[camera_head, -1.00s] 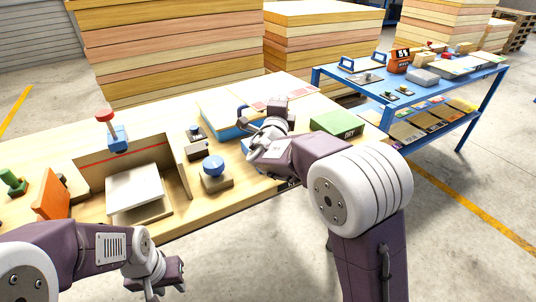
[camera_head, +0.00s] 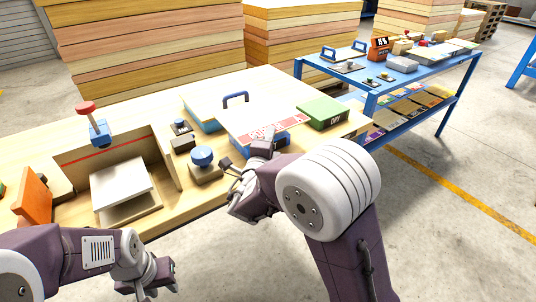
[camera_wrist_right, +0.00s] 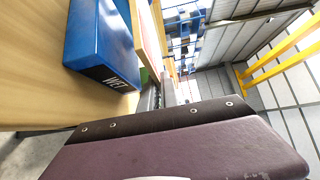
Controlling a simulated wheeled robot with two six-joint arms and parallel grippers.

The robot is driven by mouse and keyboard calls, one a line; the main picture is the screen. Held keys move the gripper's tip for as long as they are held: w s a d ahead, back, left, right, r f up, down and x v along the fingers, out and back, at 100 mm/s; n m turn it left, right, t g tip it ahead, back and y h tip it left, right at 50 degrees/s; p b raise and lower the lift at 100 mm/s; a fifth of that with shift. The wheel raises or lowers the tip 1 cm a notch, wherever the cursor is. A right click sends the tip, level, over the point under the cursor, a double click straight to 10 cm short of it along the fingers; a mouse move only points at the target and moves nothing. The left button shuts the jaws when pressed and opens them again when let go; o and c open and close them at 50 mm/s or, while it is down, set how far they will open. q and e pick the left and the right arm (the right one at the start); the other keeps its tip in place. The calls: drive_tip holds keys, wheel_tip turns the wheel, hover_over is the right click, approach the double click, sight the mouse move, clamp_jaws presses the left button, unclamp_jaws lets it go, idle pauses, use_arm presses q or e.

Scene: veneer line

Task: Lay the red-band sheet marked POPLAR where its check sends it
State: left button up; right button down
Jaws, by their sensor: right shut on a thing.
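A pale sheet (camera_head: 262,104) with a red band (camera_head: 272,127) along its near edge lies over the blue WET tray (camera_head: 205,123), reaching towards the green DRY tray (camera_head: 323,112). The lettering on the band is too small to read. My right gripper (camera_head: 262,149) is shut on the sheet's near edge; its fingertips are partly hidden. In the right wrist view, the WET tray (camera_wrist_right: 100,45) is close on the left and the sheet's edge (camera_wrist_right: 152,42) shows beside it. My left gripper (camera_head: 157,284) hangs low in front of the bench, holding nothing visible; its jaw opening is unclear.
On the bench (camera_head: 190,196) are a white block-like plate (camera_head: 120,183) in a wooden bay, a red-topped blue post (camera_head: 97,125), an orange flap (camera_head: 33,195) and a blue knob (camera_head: 203,158). A blue handle (camera_head: 235,97) stands behind the sheet. A blue shelf table (camera_head: 400,73) stands at the right.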

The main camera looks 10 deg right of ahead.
drive_tip(key=shift+s+a+f, duration=0.35)
drive_tip(key=shift+s, duration=0.2)
wheel_tip(320, 180, down, 4)
drive_tip(key=shift+f+b, duration=0.15)
drive_tip(key=shift+b, duration=1)
drive_tip(key=c, duration=1.6)
unclamp_jaws()
